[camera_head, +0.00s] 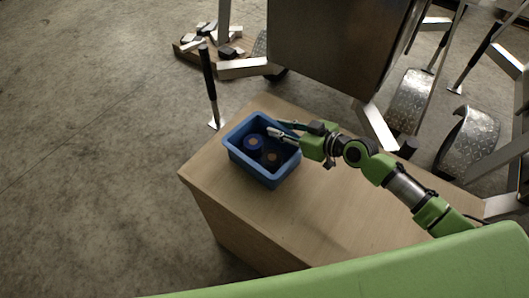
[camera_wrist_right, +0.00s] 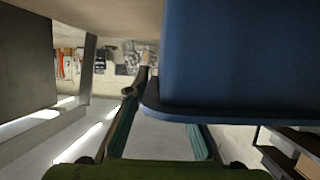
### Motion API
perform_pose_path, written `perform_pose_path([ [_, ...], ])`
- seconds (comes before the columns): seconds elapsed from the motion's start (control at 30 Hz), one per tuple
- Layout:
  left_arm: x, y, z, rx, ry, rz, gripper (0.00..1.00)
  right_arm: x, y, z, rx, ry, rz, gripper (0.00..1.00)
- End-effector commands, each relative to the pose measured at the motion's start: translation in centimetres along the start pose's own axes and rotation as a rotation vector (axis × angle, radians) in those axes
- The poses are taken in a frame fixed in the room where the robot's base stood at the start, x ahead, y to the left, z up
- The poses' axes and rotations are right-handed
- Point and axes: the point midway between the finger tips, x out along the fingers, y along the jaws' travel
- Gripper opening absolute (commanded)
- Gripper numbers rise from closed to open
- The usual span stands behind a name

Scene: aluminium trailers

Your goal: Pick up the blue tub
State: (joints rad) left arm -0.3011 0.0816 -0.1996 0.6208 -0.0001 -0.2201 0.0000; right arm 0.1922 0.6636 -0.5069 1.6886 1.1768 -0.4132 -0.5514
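The blue tub (camera_head: 262,176) stands upright on a wooden-topped box near its far left edge. Round dark items lie inside, one with a blue rim. My right gripper (camera_head: 283,128) reaches in from the right at the tub's far right rim. One finger extends over the tub's inside and the other lies along the outer side. In the right wrist view the tub (camera_wrist_right: 240,60) fills the upper right. The fingers (camera_wrist_right: 165,115) are spread wide; one tip is hidden behind the rim. I cannot tell whether either finger touches the tub. My left gripper is out of view.
The wooden box top (camera_head: 230,195) is clear in front of the tub. Behind it is a trailer (camera_head: 335,45) with metal fenders (camera_head: 410,100). A post with a black handle (camera_head: 208,75) stands beyond the box. A pallet with blocks (camera_head: 215,45) lies at the back.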

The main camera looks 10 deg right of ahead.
Motion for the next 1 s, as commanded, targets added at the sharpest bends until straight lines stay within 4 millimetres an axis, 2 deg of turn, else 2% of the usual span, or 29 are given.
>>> perform_pose_path([
  [0.27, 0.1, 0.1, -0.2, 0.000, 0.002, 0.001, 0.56, 0.4, 0.0, 0.0, -0.001, -0.001, 0.001, 0.22],
  [0.37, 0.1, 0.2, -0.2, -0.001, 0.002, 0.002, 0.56, 0.4, 0.0, 0.0, -0.001, -0.001, 0.001, 0.00],
  [0.8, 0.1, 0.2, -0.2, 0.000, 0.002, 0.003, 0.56, 0.3, 0.1, -0.3, -0.001, 0.005, 0.002, 0.00],
  [1.0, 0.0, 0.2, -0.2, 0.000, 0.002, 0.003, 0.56, -0.2, 0.1, -1.6, -0.003, 0.006, 0.001, 0.00],
])
